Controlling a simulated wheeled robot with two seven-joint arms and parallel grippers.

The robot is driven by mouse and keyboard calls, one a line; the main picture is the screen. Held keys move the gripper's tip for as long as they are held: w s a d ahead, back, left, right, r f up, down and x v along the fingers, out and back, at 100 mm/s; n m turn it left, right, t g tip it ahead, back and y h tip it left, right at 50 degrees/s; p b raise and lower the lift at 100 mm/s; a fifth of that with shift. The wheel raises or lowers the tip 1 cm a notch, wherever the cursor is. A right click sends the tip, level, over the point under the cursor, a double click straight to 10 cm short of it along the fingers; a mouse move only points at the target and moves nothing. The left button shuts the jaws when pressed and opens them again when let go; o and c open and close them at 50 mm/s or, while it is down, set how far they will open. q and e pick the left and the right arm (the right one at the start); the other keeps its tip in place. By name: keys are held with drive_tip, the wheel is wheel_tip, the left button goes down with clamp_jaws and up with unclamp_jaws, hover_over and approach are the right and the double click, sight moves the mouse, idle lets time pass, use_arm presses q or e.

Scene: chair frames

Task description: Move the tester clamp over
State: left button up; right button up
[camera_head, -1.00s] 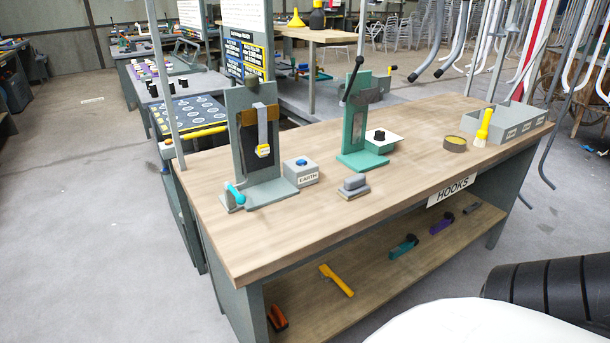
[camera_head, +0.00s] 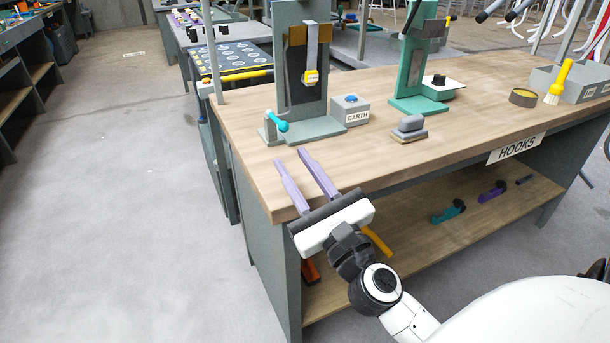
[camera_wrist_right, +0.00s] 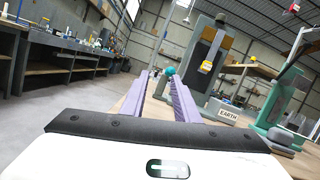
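A grey upright tester stand (camera_head: 312,98) with a dark front panel stands near the left end of the wooden bench (camera_head: 230,120). A grey strap with a yellow tag (camera_head: 311,77) hangs on its front. A cyan-tipped lever (camera_head: 281,123) sits at its left foot; I cannot tell which part is the clamp. My right gripper (camera_head: 290,156) has two purple fingers spread apart, empty, over the bench's front left edge, pointing toward the lever. In the right wrist view the cyan tip (camera_wrist_right: 169,71) shows just beyond the fingers, beside the stand (camera_wrist_right: 200,60). My left gripper is not in view.
A grey EARTH box (camera_head: 350,111) stands right of the tester. The bench front between is clear.

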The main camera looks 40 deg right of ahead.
sight(286, 131)
drive_tip(key=d+m, duration=0.1)
drive_tip(key=d+m+h, duration=0.1)
drive_tip(key=m, duration=0.1)
drive_tip(key=shift+w+g, duration=0.15)
drive_tip(key=shift+g, duration=0.15)
drive_tip(key=shift+w+d+r+m+h, duration=0.1)
drive_tip(key=shift+w+d+m+h, duration=0.05)
drive_tip(key=shift+w+m+h, duration=0.15)
drive_tip(key=shift+w+r, duration=0.2)
drive_tip(key=shift+w, duration=0.1)
drive_tip(key=p+x, duration=0.1)
drive_tip(key=x, duration=0.5)
drive_tip(key=shift+w, duration=0.1)
drive_tip(key=shift+w+d, duration=0.1)
drive_tip(key=shift+w, duration=0.2)
drive_tip(key=shift+c, duration=0.4)
drive_tip(key=shift+f, duration=0.15)
drive_tip(key=c, duration=0.5)
